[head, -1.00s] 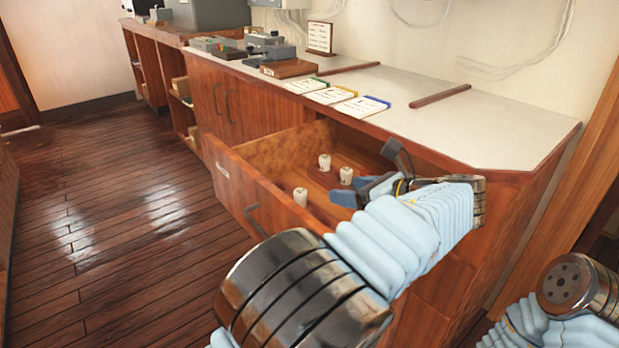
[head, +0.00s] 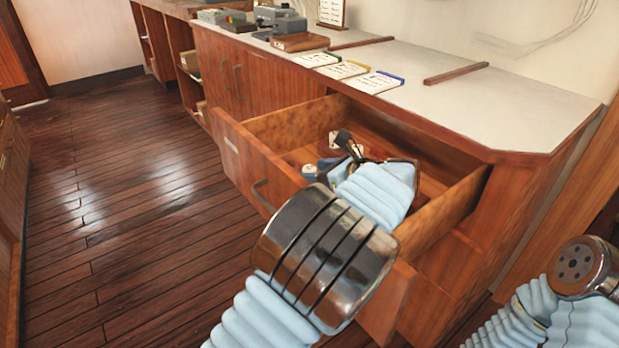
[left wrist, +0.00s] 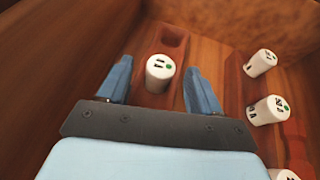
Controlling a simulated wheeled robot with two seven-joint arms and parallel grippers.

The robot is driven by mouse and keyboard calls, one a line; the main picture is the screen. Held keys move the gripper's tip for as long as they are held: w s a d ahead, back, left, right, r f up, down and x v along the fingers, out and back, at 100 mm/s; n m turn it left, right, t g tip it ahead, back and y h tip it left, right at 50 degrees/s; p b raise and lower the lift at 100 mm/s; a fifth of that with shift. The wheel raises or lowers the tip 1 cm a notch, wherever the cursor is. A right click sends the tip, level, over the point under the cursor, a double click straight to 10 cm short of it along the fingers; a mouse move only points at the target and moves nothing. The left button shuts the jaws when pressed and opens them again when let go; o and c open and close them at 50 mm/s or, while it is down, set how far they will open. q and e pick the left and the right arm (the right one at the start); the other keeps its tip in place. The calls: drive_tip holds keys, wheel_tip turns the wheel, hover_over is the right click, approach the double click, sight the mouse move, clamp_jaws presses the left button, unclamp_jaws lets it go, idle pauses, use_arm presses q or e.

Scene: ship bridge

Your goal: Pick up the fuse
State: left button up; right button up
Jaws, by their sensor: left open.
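White cylindrical fuses with dark and green marks on top stand in the open wooden drawer (head: 245,158). In the left wrist view one fuse (left wrist: 158,72) stands upright between the two blue fingertips of my left gripper (left wrist: 160,88), with a gap on both sides. An empty rectangular recess lies just beyond it. Two more fuses, an upper one (left wrist: 261,62) and a lower one (left wrist: 267,109), stand to the right, and another is cut off at the bottom right corner. In the head view my left gripper (head: 329,156) is open inside the drawer, and my arm hides most of the fuses.
The drawer walls stand close around my left gripper. The pale countertop (head: 455,108) above holds three cards, a wooden strip (head: 456,75) and grey devices (head: 290,24). The wooden floor (head: 130,210) to the left is clear.

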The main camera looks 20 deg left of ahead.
use_arm(q)
drive_tip(key=shift+w+a+f, duration=0.1)
drive_tip(key=shift+a, duration=0.1)
drive_tip(key=c, duration=1.1)
drive_tip(key=shift+c, duration=0.2)
